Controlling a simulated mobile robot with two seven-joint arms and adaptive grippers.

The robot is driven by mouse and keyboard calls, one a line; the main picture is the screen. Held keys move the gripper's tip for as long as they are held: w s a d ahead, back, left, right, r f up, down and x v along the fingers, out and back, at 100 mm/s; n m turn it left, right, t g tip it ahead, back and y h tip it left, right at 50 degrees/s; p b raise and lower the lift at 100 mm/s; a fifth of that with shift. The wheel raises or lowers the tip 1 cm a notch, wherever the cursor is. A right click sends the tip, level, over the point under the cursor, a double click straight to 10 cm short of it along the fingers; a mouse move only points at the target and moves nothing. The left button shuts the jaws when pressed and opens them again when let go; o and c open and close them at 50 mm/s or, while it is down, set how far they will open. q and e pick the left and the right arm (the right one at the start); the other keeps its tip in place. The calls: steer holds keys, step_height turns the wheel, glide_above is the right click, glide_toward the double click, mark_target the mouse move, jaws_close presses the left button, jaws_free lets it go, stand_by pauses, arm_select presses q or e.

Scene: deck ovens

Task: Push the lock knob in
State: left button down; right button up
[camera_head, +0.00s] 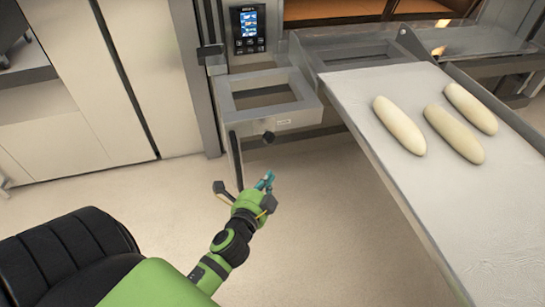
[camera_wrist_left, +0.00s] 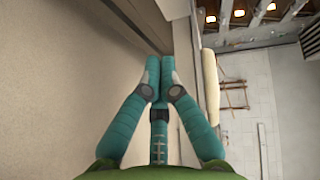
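The lock knob (camera_head: 268,137) is a small dark round knob on the front of a grey metal frame below the oven's control panel. My left gripper (camera_head: 267,179) is below the knob in the head view, with a visible gap between them. Its teal fingertips are together in the left wrist view (camera_wrist_left: 160,68), with nothing seen between them. I cannot pick out the knob in the wrist view. How far in the knob sits is hard to tell. My right gripper is not in view.
A pale loading board (camera_head: 440,190) with three dough loaves (camera_head: 399,126) slopes down at the right. A control panel (camera_head: 248,29) is above the metal frame (camera_head: 265,93). A narrow upright bar (camera_head: 235,160) hangs close to my left gripper. The floor (camera_head: 330,220) is clear.

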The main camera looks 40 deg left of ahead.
arm_select(q)
steer(key=r, duration=0.1)
glide_toward(271, 137)
steer(key=w+d, duration=0.4)
steer(key=shift+w+a+f, duration=0.3)
steer(key=shift+w+a, duration=0.15)
steer(key=shift+a, duration=0.2)
steer(key=shift+w+a+f, duration=0.3)
steer(key=shift+w+a, duration=0.15)
steer(key=shift+a, duration=0.25)
steer(key=shift+w+a+f, duration=0.35)
steer(key=shift+w+a, duration=0.1)
steer(key=shift+a, duration=0.2)
steer(key=shift+w+a+b, duration=0.3)
steer(key=shift+w+a, duration=0.65)
steer(key=shift+a, duration=0.25)
steer(key=shift+r, duration=0.1)
